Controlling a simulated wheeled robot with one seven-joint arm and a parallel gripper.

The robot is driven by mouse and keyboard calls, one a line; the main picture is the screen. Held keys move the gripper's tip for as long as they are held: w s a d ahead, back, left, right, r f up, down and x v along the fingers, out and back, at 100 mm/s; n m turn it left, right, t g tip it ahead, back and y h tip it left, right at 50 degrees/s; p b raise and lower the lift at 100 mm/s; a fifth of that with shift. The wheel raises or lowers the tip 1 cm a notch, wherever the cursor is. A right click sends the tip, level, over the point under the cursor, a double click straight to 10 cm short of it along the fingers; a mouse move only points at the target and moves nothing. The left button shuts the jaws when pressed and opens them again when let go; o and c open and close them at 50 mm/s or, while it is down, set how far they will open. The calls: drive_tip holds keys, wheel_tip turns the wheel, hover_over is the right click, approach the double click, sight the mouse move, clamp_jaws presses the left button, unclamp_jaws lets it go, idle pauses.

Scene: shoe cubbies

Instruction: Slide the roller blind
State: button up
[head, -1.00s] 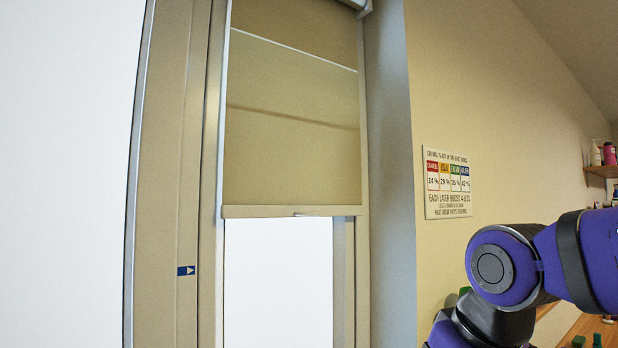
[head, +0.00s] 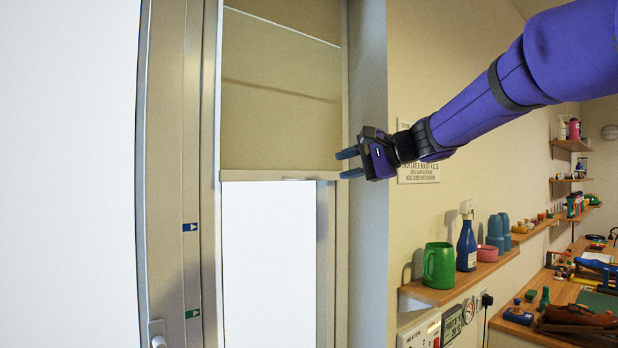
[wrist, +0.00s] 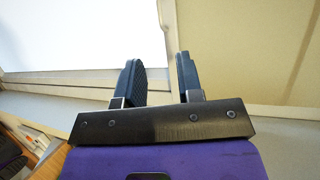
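The beige roller blind (head: 275,115) hangs part way down the narrow window in the head view, with bright white glass below it. Its pale bottom bar (head: 255,175) has a small tab (head: 297,179) near the middle. My gripper (head: 349,164) is in front of the right window frame, near bar height and to the right of the tab. Its two fingers point left and stand apart with nothing between them. The wrist view also shows the spread, empty fingers (wrist: 161,80). No contact with the bar is visible.
A wall shelf (head: 455,285) with a green mug (head: 438,265), a blue bottle (head: 466,246) and cups is below my arm. A cluttered workbench (head: 520,325) stands at the lower right. A door handle (head: 158,335) is at the lower left. Space before the glass is clear.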

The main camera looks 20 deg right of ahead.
sight(306, 176)
drive_tip(key=x, duration=1)
drive_tip(key=shift+w+a+f, duration=0.1)
drive_tip(key=shift+w+a, duration=0.15)
drive_tip(key=shift+w, duration=0.05)
drive_tip(key=shift+c, duration=0.3)
clamp_jaws()
